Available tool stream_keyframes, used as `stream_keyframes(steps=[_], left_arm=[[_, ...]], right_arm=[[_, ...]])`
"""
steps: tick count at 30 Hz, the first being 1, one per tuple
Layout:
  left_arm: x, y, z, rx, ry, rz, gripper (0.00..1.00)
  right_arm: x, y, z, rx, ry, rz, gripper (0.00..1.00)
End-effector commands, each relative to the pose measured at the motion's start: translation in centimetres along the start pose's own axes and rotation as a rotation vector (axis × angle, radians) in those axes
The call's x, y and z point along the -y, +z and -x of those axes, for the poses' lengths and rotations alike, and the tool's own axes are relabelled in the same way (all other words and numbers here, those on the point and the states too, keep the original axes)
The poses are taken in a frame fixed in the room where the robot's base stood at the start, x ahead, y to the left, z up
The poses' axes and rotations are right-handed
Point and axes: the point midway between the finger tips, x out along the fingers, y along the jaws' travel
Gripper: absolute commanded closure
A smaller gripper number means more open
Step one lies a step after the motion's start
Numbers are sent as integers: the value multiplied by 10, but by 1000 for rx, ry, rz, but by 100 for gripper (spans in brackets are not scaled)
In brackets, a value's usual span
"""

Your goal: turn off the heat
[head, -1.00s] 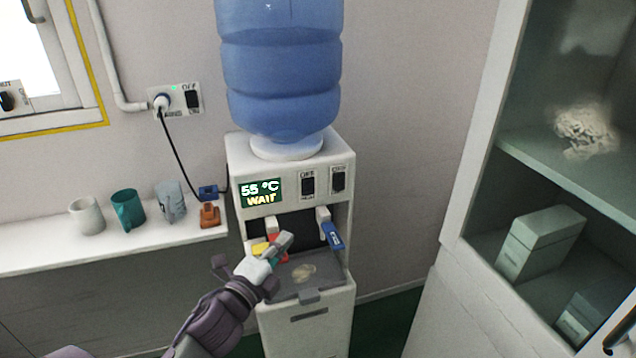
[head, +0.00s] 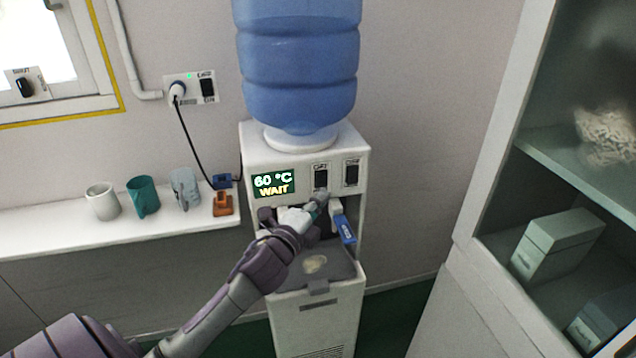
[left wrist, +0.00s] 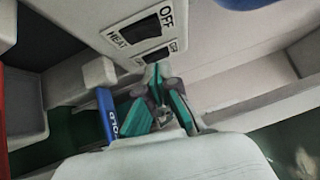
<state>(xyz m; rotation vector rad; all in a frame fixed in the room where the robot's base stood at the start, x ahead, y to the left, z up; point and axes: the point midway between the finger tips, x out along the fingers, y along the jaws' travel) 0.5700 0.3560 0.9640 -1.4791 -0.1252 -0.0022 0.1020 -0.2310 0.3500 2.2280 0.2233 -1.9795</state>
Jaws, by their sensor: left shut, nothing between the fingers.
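The white water dispenser (head: 262,150) has two dark rocker switches on its front. The left one, the heat switch (head: 320,177), has a label above it; in the left wrist view the words OFF and HEAT flank this switch (left wrist: 140,33). The second switch (head: 351,173) is to its right; my fingers partly cover it in the left wrist view. The display (head: 273,184) reads 60 °C WAIT. My left gripper (head: 321,200) is shut and empty, its tips just below the heat switch; contact cannot be told. Neither rocker's position is clear. My right gripper is out of view.
A blue tap lever (head: 344,229) hangs just right of my gripper. A wall socket with a switch (head: 207,88) feeds a black cord. Several mugs (head: 143,196) stand on the left shelf. A cabinet (head: 480,215) stands at right.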

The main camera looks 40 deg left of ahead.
Motion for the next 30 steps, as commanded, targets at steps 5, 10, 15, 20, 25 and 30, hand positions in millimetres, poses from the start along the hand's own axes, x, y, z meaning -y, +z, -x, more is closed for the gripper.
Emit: stream_keyframes(steps=[5,10,15,20,25,30], left_arm=[[2,16,-25,1,0,-2,100],[0,26,-35,0,0,0,100],[0,28,-37,-1,0,1,100],[0,28,-37,-1,0,1,100],[3,29,-38,-1,9,8,100],[1,31,-40,-2,29,30,100]], right_arm=[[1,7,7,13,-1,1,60],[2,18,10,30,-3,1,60],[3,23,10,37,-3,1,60],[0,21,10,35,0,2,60],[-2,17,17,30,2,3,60],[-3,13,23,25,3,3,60]])
